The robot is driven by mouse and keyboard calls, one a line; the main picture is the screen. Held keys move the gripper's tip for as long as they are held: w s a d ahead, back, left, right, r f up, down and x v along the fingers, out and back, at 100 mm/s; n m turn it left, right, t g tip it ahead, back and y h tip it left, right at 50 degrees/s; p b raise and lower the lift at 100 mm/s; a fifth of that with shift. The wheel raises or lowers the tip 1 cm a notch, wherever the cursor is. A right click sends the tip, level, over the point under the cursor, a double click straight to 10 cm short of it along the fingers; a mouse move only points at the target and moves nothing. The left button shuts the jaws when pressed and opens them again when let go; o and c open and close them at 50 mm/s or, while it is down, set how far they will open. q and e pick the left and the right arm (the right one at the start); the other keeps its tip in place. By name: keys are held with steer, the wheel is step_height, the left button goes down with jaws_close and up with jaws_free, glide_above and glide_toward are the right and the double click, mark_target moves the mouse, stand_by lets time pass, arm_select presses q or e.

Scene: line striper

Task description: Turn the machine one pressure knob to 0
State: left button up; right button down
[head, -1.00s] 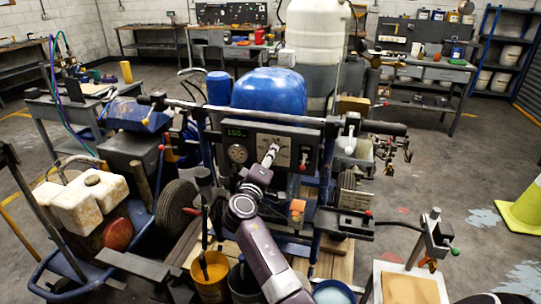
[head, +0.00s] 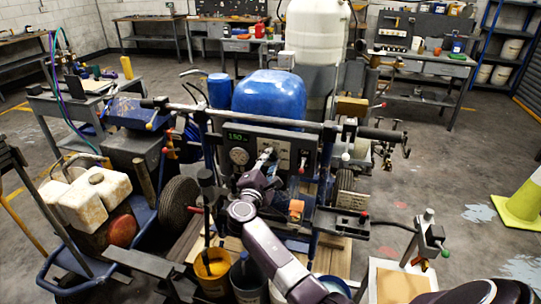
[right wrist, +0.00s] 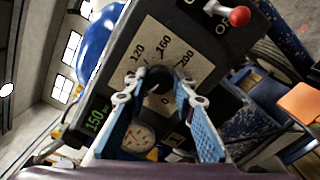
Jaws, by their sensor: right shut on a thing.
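The line striper's control panel (head: 317,150) faces me in the middle of the head view. It has a green display (head: 238,135) reading about 150 and a round gauge (head: 239,156). In the right wrist view, the dark pressure knob (right wrist: 159,78) sits on a pale dial plate (right wrist: 168,52) marked 120, 160, 200 and 0. My right gripper (right wrist: 158,84) is shut on the knob, one finger on each side. The knob's pointer is not clear to see. In the head view, my right gripper (head: 266,156) hides the knob. My left gripper is not in view.
A red-tipped toggle (right wrist: 239,17) sits beside the dial plate. A handlebar (head: 270,121) crosses above the panel, with a blue tank (head: 270,95) behind it. Buckets (head: 211,275) stand below. A yellow-green cone (head: 522,208) stands at right, with open floor before it.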

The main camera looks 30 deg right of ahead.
steer(key=n+p, duration=0.1)
steer(key=n, duration=0.1)
steer(key=n+p, duration=0.3)
steer(key=n, duration=0.1)
steer(key=shift+r+n, duration=0.3)
steer(key=shift+r, duration=0.1)
steer(key=shift+n+p, duration=0.95)
steer(key=shift+n, duration=0.25)
steer(key=shift+f+n+p, duration=0.2)
steer(key=shift+n+p, duration=0.55)
steer(key=shift+n, duration=0.45)
steer(key=c, duration=1.6)
jaws_free()
steer(key=shift+f, duration=0.2)
steer(key=v, duration=1.1)
steer(key=shift+s+a, duration=0.25)
steer(key=shift+a, duration=0.1)
